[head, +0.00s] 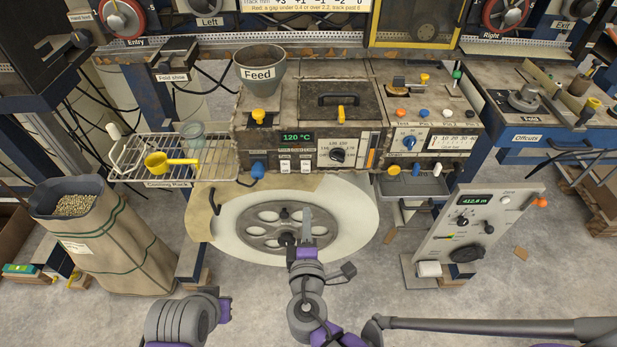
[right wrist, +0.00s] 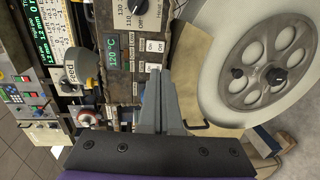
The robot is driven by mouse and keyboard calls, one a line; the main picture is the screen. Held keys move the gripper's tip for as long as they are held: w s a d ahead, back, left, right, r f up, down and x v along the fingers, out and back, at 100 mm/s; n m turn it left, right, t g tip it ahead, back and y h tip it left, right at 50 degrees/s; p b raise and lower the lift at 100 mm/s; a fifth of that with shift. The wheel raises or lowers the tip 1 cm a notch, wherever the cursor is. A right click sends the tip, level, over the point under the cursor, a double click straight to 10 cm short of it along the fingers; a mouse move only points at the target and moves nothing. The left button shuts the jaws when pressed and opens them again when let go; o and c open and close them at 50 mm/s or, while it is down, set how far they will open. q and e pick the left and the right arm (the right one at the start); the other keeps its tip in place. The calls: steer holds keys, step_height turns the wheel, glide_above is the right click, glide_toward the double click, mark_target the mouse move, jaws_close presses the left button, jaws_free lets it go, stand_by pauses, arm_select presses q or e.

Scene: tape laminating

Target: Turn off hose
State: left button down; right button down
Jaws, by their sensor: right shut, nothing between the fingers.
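My right gripper (head: 306,215) is shut and empty in front of the big white wheel in the head view. In the right wrist view its fingers (right wrist: 159,76) lie together and point toward the machine's front panel, apart from it as far as I can tell. Two small white switches (head: 285,166) (head: 304,166) sit below the green 120 °C display (head: 297,138); in the right wrist view both switches (right wrist: 155,46) (right wrist: 152,68) carry "On" labels. I cannot read which one, if any, is for the hose. My left arm shows at the lower left; its fingers are not visible.
The large wheel (head: 345,222) stands under the machine. A wire cooling rack (head: 215,170) with a yellow scoop (head: 168,161) juts out left. A sack of pellets (head: 110,245) stands at left. A tilted control panel (head: 440,245) stands at right. A blue knob (head: 258,169) sits left of the switches.

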mark_target(307, 172)
steer(key=shift+w, duration=0.1)
steer(key=w, duration=0.4)
steer(key=w+f, duration=0.1)
steer(key=w, duration=0.4)
steer(key=w+f, duration=0.1)
steer(key=w, duration=0.3)
steer(key=shift+w+p, duration=0.3)
steer(key=shift+p, duration=0.1)
arm_select(q)
steer(key=shift+w+r, duration=0.1)
steer(key=shift+r, duration=0.35)
arm_select(e)
steer(key=shift+w+d+f+b, duration=0.1)
steer(key=shift+w+f+b, duration=0.1)
steer(key=shift+b, duration=0.15)
arm_select(q)
steer(key=shift+s+f, duration=0.3)
steer(key=shift+s, duration=0.05)
arm_select(e)
steer(key=shift+w, duration=0.15)
